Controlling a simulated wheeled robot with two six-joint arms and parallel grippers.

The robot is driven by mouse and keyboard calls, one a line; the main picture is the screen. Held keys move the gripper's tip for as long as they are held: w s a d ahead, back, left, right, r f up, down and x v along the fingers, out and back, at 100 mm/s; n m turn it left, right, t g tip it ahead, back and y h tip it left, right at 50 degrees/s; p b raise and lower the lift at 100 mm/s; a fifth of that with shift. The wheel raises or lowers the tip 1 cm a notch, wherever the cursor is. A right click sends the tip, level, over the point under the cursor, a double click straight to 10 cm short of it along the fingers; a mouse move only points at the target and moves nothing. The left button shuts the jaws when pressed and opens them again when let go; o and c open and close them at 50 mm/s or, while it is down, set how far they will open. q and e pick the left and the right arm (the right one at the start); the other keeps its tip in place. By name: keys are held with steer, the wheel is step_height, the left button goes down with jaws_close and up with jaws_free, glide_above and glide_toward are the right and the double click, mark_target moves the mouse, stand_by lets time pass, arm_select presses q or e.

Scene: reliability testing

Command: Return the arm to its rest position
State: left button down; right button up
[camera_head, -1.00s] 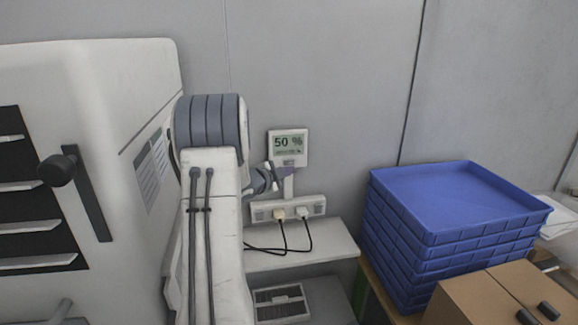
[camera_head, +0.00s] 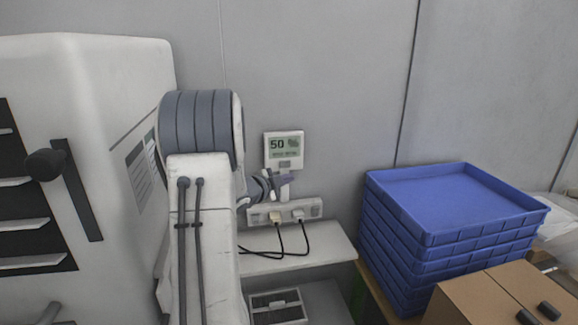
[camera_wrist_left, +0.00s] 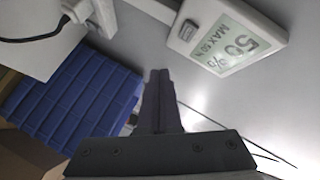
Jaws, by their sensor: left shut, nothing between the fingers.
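My left arm rises from the bottom of the head view, and its left gripper (camera_head: 286,180) shows beyond the elbow, in front of the wall just below the display unit (camera_head: 284,150). In the left wrist view the gripper's fingers (camera_wrist_left: 158,78) are together with nothing between them. The display unit (camera_wrist_left: 227,37) is beside the fingertips there, apart from them in the picture. It reads 50 %. My right gripper is in neither view.
A power strip (camera_head: 262,214) with two plugs and black cables is on the wall above a white shelf (camera_head: 325,247). Stacked blue trays (camera_head: 450,195) and a cardboard box (camera_head: 470,303) are at right. A white machine (camera_head: 95,75) with a black handle stands at left.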

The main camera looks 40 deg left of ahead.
arm_select(q)
steer(key=w+d+n+g, duration=0.2)
steer(key=w+d, duration=0.1)
steer(key=d, duration=1)
steer(key=s+d+f+n+g+h, duration=0.15)
steer(key=s+d, duration=0.25)
steer(key=d, duration=0.4)
steer(key=s+d+f+g, duration=0.2)
steer(key=s+d+g, duration=0.15)
steer(key=d, duration=0.45)
steer(key=s+d+f+g, duration=0.2)
steer(key=s+d+g, duration=0.2)
steer(key=s, duration=1)
steer(key=s+d+f+g, duration=0.2)
steer(key=s+d+g, duration=0.2)
steer(key=s+d, duration=0.5)
steer(key=s+h, duration=0.1)
steer(key=s, duration=0.5)
steer(key=shift+d, duration=0.2)
steer(key=shift+s+f, duration=0.1)
